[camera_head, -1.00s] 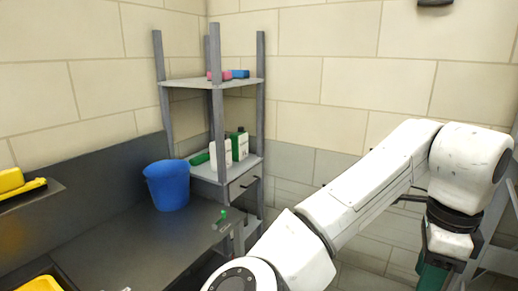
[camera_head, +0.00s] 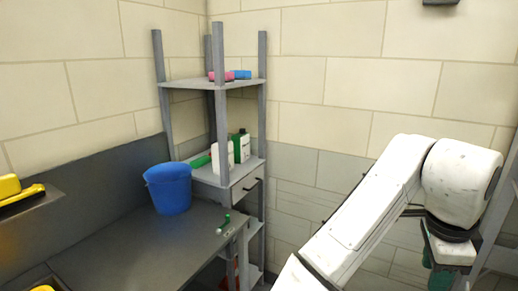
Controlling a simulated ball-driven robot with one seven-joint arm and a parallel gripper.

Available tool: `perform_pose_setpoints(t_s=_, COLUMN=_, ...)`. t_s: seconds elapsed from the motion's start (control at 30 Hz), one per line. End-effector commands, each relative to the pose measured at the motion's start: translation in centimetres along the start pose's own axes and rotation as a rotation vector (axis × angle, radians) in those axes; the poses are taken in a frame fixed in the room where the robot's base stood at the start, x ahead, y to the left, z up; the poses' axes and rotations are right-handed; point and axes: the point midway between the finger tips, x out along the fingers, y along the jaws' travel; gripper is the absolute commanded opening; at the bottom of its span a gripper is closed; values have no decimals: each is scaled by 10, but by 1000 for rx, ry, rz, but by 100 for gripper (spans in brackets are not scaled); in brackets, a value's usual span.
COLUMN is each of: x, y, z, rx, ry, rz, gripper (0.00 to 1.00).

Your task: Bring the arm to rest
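My white arm (camera_head: 362,222) rises from the bottom edge to a bent elbow at the right. Its end hangs down at the lower right. My gripper (camera_head: 440,278) shows only in part there, as dark green pieces under a white link. The bottom edge cuts it off, so I cannot see whether its fingers are open or shut, or whether they hold anything.
A grey counter (camera_head: 130,245) at the left bears a blue bucket (camera_head: 168,190). Behind it stands a grey shelf rack (camera_head: 218,100) with bottles (camera_head: 241,146) and small pink and blue items. Yellow things (camera_head: 20,195) sit at the left edge. A tiled wall closes the back.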

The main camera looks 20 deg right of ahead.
Motion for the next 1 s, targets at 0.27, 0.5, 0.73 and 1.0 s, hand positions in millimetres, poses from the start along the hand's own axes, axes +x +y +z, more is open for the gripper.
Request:
perform_pose_setpoints(t_s=0.27, x=28, y=-20, z=-23, rx=-302, ry=178, rz=-157, gripper=39)
perform_pose_setpoints(t_s=0.5, x=65, y=-26, z=-21, rx=-717, ry=314, rz=-246, gripper=39)
perform_pose_setpoints(t_s=0.73, x=118, y=-2, z=0, rx=-1164, ry=354, rz=-254, gripper=39)
perform_pose_setpoints(t_s=1.0, x=197, y=78, z=34, rx=-1695, ry=232, rz=-203, gripper=39)
